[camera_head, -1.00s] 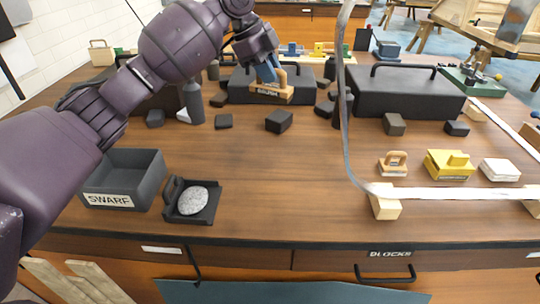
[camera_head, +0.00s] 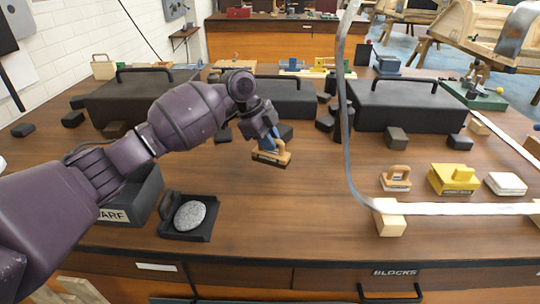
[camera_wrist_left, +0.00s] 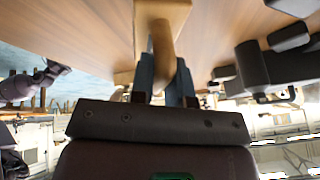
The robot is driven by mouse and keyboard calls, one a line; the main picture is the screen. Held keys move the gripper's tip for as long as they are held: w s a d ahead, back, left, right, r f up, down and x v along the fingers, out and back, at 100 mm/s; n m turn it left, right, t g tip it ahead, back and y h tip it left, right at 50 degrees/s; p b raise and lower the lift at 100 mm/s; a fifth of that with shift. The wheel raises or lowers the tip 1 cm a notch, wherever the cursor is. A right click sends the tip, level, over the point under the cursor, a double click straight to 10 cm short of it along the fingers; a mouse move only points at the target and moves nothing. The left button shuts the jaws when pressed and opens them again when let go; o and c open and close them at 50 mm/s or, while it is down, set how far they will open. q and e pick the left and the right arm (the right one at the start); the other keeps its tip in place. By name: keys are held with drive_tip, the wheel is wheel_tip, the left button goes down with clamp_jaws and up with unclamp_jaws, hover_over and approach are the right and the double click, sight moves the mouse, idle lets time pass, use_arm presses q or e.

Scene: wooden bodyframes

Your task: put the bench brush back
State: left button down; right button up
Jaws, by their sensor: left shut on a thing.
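The bench brush (camera_head: 272,154) has a tan wooden handle and a dark underside. My left gripper (camera_head: 271,137) is shut on its handle and holds it over the middle of the bench, in front of the black boxes. In the left wrist view the brush's wooden handle (camera_wrist_left: 160,40) sits between the fingers (camera_wrist_left: 163,80). The fingers and arm hide part of the brush. No fingers of my right gripper show in either view.
A dark tray with a pale oval stone (camera_head: 189,215) lies at the front left, beside the SWARF bin (camera_head: 143,196), partly behind my arm. A metal strip (camera_head: 345,110) rises at right near a wooden block (camera_head: 389,222). The bench's front middle is clear.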

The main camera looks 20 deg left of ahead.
sight(270, 156)
use_arm(q)
wheel_tip(270, 156, down, 4)
drive_tip(key=shift+f, duration=0.45)
